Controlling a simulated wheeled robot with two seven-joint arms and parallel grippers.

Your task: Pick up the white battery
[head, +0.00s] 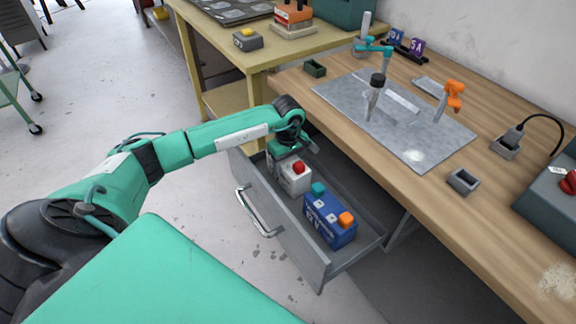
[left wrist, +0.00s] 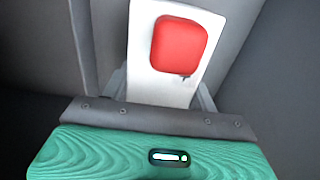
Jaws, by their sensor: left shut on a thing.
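The white battery (head: 293,178) sits in the open grey drawer, at its far left end, with a red terminal cap on top. My left gripper (head: 291,151) reaches down over it from above and is shut on it. In the left wrist view the white battery (left wrist: 161,82) fills the space between the fingers (left wrist: 161,88), with its red cap facing the camera. The lower part of the battery is hidden by the drawer front. I cannot tell whether it still touches the drawer floor. My right gripper is in neither view.
A blue battery (head: 329,219) with teal and orange caps stands beside it in the drawer (head: 279,237). The wooden workbench (head: 394,162) overhangs the drawer's right side. A metal plate (head: 420,150) with suspension parts lies on the bench.

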